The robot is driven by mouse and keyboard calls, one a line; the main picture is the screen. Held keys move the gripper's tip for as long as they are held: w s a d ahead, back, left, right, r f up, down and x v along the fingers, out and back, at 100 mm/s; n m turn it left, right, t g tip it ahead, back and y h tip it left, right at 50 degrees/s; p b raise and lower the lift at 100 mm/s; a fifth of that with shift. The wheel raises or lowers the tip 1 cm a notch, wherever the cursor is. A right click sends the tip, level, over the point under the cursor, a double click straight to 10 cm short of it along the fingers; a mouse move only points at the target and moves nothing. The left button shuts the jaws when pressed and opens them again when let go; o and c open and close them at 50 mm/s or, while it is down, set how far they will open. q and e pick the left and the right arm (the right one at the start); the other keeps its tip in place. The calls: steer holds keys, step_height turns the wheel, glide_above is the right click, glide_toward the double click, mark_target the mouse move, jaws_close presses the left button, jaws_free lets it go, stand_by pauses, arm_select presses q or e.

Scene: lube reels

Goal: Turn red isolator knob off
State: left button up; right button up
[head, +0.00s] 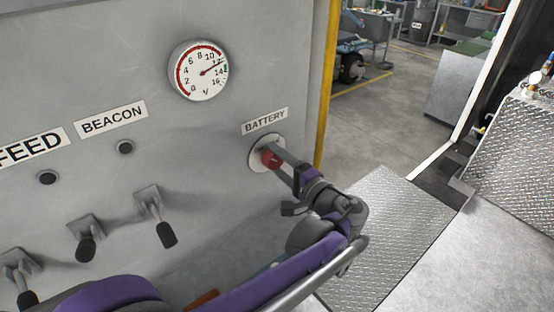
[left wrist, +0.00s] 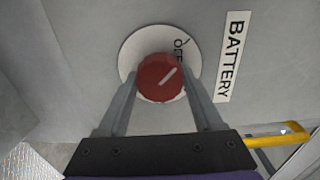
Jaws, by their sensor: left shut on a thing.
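The red isolator knob (head: 271,157) sits on a round white plate (head: 256,149) under the BATTERY label (head: 265,122) on the grey panel. In the left wrist view the knob (left wrist: 161,77) carries a pale pointer line slanting toward the upper right, near the partly hidden lettering "OFF" on the plate (left wrist: 143,45). My left gripper (head: 273,153) reaches the knob from the lower right in the head view. In the left wrist view its two fingers (left wrist: 162,84) lie on either side of the knob, shut on it. My right gripper is not in view.
A voltmeter (head: 199,71) is above left of the knob, its needle between 12 and 14. Several black-handled levers (head: 163,233) stick out at the lower left. A yellow post (head: 327,80) edges the panel; the workshop floor beyond it is open.

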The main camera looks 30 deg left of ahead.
arm_select(q)
steer(key=o, duration=1.4)
steer(key=shift+c, duration=0.2)
steer(key=shift+d, duration=0.1)
steer(key=b+v, duration=0.1)
steer(key=v, duration=0.9)
steer(key=shift+s+d, duration=0.15)
steer(key=shift+d, duration=0.1)
